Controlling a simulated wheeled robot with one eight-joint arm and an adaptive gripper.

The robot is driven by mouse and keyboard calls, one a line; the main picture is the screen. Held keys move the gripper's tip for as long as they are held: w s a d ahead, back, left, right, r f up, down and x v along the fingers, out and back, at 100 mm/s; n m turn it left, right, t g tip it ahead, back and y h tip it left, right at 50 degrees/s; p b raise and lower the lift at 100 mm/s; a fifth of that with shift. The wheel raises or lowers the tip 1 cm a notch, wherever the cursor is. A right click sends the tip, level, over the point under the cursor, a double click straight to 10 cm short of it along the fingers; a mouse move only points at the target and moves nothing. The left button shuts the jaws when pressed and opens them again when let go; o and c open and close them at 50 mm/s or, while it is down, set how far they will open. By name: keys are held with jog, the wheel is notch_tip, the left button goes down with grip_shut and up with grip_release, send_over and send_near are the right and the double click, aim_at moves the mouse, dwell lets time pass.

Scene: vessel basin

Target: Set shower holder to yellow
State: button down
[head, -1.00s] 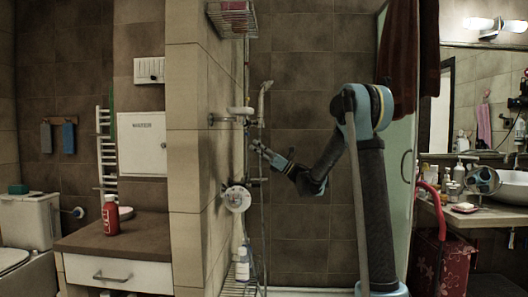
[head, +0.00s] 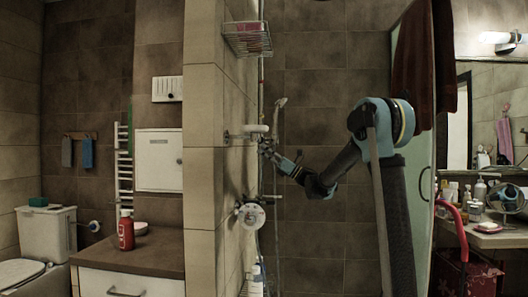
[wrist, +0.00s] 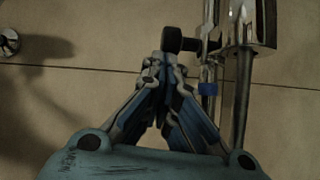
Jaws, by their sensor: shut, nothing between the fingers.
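In the wrist view, my gripper (wrist: 160,65) is shut and empty, its fingertips just below a dark round knob (wrist: 173,38). I cannot tell whether they touch it. The knob sits on a short arm to the left of a chrome rail (wrist: 209,60), apparently part of the shower holder, with a chrome body (wrist: 248,22) to its right. A blue band (wrist: 208,88) is on the rail below the knob. No yellow mark is visible. In the head view, my gripper (head: 268,148) is at the rail, below the shower head (head: 280,102). The holder is too small to make out there.
A white round piece on a wall bracket (head: 256,129) is close above my gripper. The tiled wall (head: 315,230) right of the rail is clear.

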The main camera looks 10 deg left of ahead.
notch_tip(320, 180, up, 8)
jog(key=shift+f, duration=0.15)
dwell(0.5)
